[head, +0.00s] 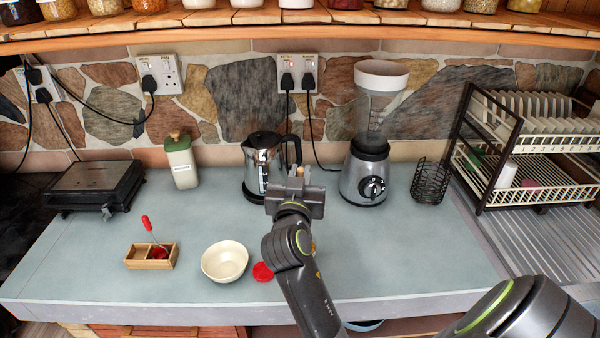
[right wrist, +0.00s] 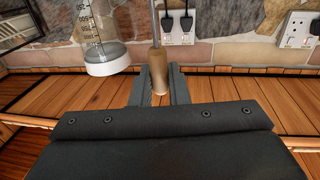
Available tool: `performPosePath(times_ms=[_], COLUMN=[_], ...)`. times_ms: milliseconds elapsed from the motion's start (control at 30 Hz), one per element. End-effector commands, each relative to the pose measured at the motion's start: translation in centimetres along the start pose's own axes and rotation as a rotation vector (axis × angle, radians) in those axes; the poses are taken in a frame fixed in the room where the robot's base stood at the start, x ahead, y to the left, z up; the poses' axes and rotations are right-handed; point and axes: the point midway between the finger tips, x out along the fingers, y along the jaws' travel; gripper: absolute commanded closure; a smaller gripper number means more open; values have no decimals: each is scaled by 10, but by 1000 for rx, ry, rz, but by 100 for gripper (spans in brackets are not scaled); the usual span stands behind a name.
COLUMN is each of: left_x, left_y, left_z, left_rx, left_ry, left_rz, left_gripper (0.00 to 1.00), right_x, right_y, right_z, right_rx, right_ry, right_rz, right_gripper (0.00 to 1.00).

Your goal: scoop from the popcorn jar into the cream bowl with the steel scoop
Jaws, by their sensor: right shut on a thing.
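The cream bowl (head: 225,262) stands upright on the grey counter, left of my right arm; its inside looks empty. My right gripper (head: 298,184) is above the counter in front of the kettle. In the right wrist view it is shut on the wooden handle (right wrist: 158,72) of the steel scoop, whose thin steel shaft (right wrist: 155,22) runs up out of the picture. The scoop's bowl is hidden or out of frame. I cannot make out the popcorn jar; my arm covers the area right of the bowl. My left gripper is not in view.
A red disc (head: 263,272) lies beside the bowl. A wooden box (head: 137,264) holding a red-handled tool is further left. A kettle (head: 262,160), blender (head: 366,172), cream canister (head: 181,162) and wire holder (head: 430,182) stand behind. The counter's right part is clear.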

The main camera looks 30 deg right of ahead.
Motion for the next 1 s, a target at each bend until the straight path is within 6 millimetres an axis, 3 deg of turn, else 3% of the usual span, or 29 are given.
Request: performPosePath(times_ms=[1000], left_x=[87], left_y=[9], left_z=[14], left_rx=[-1], left_ry=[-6], left_rz=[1], left_gripper=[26], right_x=[-3], right_y=[0], right_z=[96], right_rx=[0], right_ry=[0], right_rz=[-1], right_gripper=[100])
